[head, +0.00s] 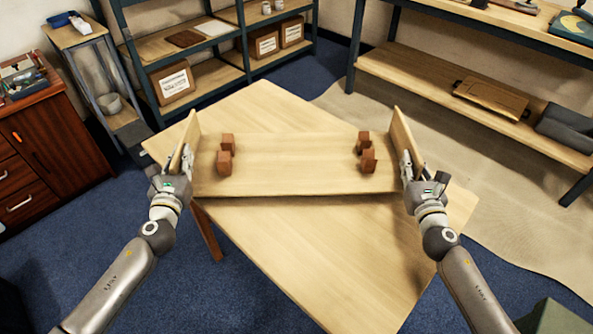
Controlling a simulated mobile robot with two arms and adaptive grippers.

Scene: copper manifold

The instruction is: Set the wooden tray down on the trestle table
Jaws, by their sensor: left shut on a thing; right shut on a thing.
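The wooden tray (295,178) is a wide light-wood board with an upright panel at each end. Two small red-brown blocks stand near its left end and two near its right end. My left gripper (184,165) is shut on the tray's left end panel. My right gripper (408,166) is shut on its right end panel. The tray looks level over the trestle table (310,255), a light-wood top set at an angle. A dark line shows under the tray's front edge; I cannot tell whether it touches the table.
The table's front part and far corner are bare. A red-brown cabinet (50,145) stands at the left. Shelving with labelled boxes (173,82) is at the back. A workbench with a lower shelf (430,85) is at the right. A beige rug (500,205) lies on the blue floor.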

